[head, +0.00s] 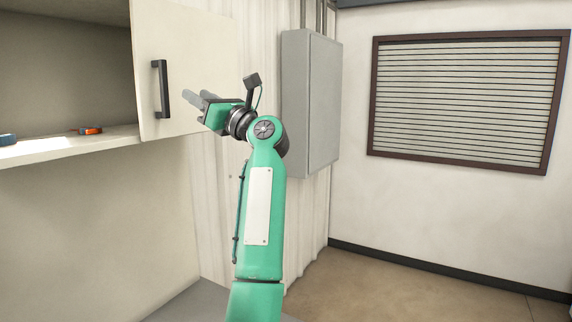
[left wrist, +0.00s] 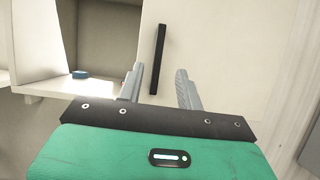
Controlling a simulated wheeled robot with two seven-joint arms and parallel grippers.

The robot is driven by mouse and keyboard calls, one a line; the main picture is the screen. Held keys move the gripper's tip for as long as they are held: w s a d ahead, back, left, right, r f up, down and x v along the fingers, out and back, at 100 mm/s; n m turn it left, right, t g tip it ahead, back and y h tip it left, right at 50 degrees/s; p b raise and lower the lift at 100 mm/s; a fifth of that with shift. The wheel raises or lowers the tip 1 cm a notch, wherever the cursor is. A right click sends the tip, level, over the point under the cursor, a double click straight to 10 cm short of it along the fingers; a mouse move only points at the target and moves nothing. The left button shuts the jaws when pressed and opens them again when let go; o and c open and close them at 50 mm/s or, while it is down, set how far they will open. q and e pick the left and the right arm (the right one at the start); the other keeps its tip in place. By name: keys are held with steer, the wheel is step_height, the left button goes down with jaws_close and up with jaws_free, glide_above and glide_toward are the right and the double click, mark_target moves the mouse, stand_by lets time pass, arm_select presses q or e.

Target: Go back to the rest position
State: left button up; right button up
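My left gripper (head: 201,101) is raised in front of the cabinet door (head: 190,60), near its right side, with the fingers pointing left. In the left wrist view, the two grey fingers of the left gripper (left wrist: 161,85) stand apart with nothing between them. The black door handle (head: 161,88) is to the left of the fingertips in the head view and apart from them. The handle also shows beyond the fingers in the left wrist view (left wrist: 158,58). My right gripper is in neither view.
The cabinet shelf (head: 50,152) lies open at left, holding an orange-and-blue item (head: 90,130) and a blue item (head: 8,139). A grey electrical box (head: 311,100) hangs on the wall right of my arm. A louvred window (head: 465,100) is farther right. Floor (head: 400,285) at lower right is clear.

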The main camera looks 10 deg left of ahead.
arm_select(q)
steer(key=d+f+m+t+h, duration=0.3)
steer(key=f+m+t+h, duration=0.65)
steer(key=f+m, duration=0.5)
steer(key=d+f+m+t+h, duration=0.3)
steer(key=f+m+t+h, duration=0.65)
steer(key=m, duration=0.85)
steer(key=s+d+f+m+g+h, duration=0.2)
steer(key=s+f+m+g+h, duration=0.3)
steer(key=f, duration=0.7)
steer(key=s+d+f+m+g+h, duration=0.2)
steer(key=s+f+m+g, duration=0.4)
steer(key=f, duration=0.6)
steer(key=s+a+f+m+g+y, duration=0.1)
steer(key=s+f+m+g, duration=0.5)
steer(key=s+f, duration=0.85)
steer(key=s+a+f+m+g+y, duration=0.15)
steer(key=s+f+g, duration=0.25)
steer(key=s, duration=0.6)
steer(key=s+a+f+g+y, duration=0.2)
steer(key=s+a+f+g, duration=0.1)
steer(key=s, duration=0.7)
step_height(320, 180, down, 30)
steer(key=g, duration=0.2)
steer(key=s+a+f+g, duration=0.1)
steer(key=s+a+f, duration=0.2)
steer(key=s+f, duration=1.6)
step_height(320, 180, down, 2)
steer(key=shift+s+a+m, duration=0.2)
steer(key=shift+m, duration=0.1)
